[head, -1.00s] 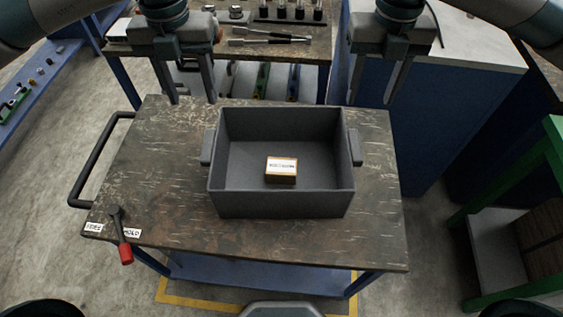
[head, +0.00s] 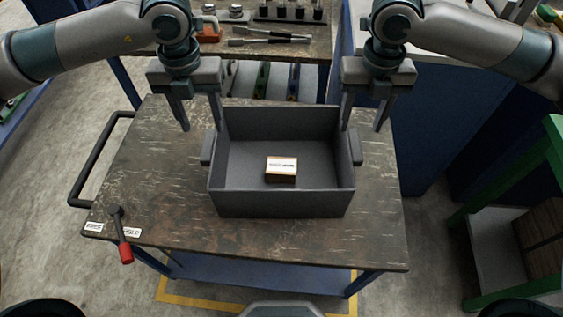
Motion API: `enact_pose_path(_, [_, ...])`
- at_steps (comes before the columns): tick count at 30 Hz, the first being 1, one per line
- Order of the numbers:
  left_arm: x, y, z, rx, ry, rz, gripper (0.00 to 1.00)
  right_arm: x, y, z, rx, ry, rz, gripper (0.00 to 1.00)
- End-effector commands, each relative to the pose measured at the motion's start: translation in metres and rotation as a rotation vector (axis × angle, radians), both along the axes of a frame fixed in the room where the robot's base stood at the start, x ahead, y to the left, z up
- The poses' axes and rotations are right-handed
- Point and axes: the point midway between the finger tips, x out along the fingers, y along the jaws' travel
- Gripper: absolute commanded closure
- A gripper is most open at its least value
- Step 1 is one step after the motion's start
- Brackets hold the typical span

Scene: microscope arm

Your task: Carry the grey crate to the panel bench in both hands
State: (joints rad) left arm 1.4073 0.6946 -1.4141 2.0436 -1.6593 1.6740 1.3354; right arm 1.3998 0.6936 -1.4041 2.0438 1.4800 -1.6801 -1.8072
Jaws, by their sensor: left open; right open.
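The grey crate (head: 281,202) stands upright on a worn cart top. It has a handle on its left wall (head: 207,147) and one on its right wall (head: 356,147). A small box with a white label (head: 281,168) lies inside it. My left gripper (head: 202,128) is open and empty, pointing down near the crate's left handle, towards its back corner. I cannot tell how high the fingertips are. The panel bench cannot be told for certain.
The cart top (head: 150,190) has a push rail (head: 90,165) at its left and a red-tipped lever (head: 124,248) at its front left. A bench with tools (head: 275,40) stands behind. A green-framed rack (head: 520,190) stands at the right. Floor is clear at the left.

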Motion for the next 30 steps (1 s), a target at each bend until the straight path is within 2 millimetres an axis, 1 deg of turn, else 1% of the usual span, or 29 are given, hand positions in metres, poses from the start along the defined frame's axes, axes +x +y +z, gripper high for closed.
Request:
enact_pose_path(1, [-0.001, 0.000, -0.009, 0.000, 0.003, 0.001, 0.51, -0.001, 0.000, -0.009, -0.002, 0.003, -0.001, 0.51])
enact_pose_path(9, [0.000, 0.000, -0.053, 0.000, 0.003, 0.001, 0.51, -0.001, 0.000, -0.053, -0.001, 0.004, 0.000, 0.51])
enact_pose_path(15, [0.000, 0.000, -0.077, 0.001, 0.001, 0.000, 0.51, 0.000, 0.000, -0.077, -0.001, 0.002, 0.000, 0.51])
enact_pose_path(21, [0.000, 0.000, -0.088, -0.001, 0.001, -0.001, 0.51, 0.000, 0.000, -0.088, 0.000, 0.000, 0.000, 0.51])
enact_pose_path(30, [0.000, 0.000, -0.089, -0.001, 0.000, -0.001, 0.51, 0.000, 0.000, -0.089, 0.000, 0.000, 0.000, 0.51])
